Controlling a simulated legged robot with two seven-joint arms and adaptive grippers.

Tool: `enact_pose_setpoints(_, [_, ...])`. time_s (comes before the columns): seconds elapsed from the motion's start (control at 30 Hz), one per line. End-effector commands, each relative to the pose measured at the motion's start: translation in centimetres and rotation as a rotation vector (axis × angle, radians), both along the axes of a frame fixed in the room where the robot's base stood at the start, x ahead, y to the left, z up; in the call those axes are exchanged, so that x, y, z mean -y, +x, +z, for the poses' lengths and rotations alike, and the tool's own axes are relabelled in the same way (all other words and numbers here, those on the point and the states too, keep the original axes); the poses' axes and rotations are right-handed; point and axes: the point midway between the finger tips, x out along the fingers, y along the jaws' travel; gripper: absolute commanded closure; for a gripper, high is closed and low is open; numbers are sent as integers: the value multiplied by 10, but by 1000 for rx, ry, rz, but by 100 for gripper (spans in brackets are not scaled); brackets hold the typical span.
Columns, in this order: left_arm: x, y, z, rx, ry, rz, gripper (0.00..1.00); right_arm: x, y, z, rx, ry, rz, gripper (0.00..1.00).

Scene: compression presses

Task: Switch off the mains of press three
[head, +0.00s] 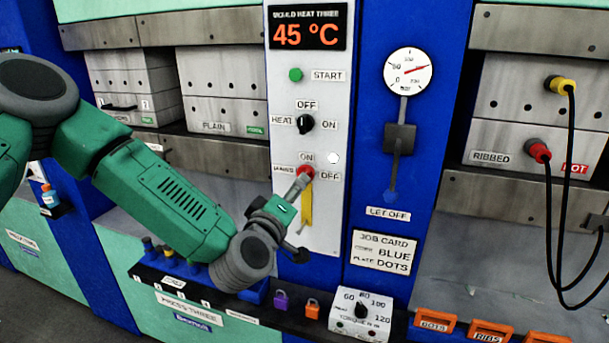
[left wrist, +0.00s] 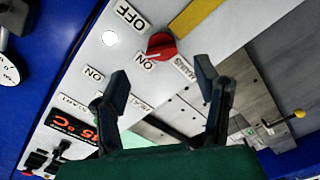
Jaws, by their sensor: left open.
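The red mains knob (head: 306,172) of press three is on the white control panel (head: 343,100), with labels ON above, OFF to its right and MAINS to its left. In the left wrist view the red knob (left wrist: 161,46) shows a pale mark toward ON. My left gripper (head: 302,218) is open, its fingers in front of the panel just below the knob. In the wrist view the left gripper's fingertips (left wrist: 162,78) stand apart with nothing between them, and the knob is beyond them, apparently untouched. My right gripper is not in view.
Above are the HEAT switch (head: 306,123), green START button (head: 295,74) and 45 °C display (head: 307,28). A yellow strip (head: 306,208) hangs below the knob. The LET OFF lever (head: 391,194) is to the right.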

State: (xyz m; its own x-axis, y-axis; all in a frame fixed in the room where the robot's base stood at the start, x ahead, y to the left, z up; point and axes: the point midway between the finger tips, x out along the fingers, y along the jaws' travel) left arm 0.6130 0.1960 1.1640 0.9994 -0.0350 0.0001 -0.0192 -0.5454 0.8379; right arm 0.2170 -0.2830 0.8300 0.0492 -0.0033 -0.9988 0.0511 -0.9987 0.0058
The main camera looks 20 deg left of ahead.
Motion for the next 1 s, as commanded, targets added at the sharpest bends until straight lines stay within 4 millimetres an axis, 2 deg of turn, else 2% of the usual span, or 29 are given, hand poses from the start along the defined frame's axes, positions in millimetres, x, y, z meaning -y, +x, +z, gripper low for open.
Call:
enact_pose_setpoints(0.1, [0, 26, 2, 1, 0, 3, 43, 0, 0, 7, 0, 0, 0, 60])
enact_pose_setpoints(0.3, [1, 58, 0, -1, 1, 3, 43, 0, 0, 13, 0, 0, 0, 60])
enact_pose_setpoints(0.5, [1, 72, 0, -1, 0, 1, 43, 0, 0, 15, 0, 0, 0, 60])
enact_pose_setpoints(0.77, [2, 73, 0, -1, 1, 1, 43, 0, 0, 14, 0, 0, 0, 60])
enact_pose_setpoints(0.8, [2, 73, 0, -1, 1, 1, 47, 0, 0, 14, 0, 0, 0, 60])
enact_pose_setpoints(0.93, [2, 73, -1, -2, 1, 1, 92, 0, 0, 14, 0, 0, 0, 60])
enact_pose_setpoints(1.0, [2, 73, -1, -2, 1, 1, 93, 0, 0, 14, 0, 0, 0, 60])
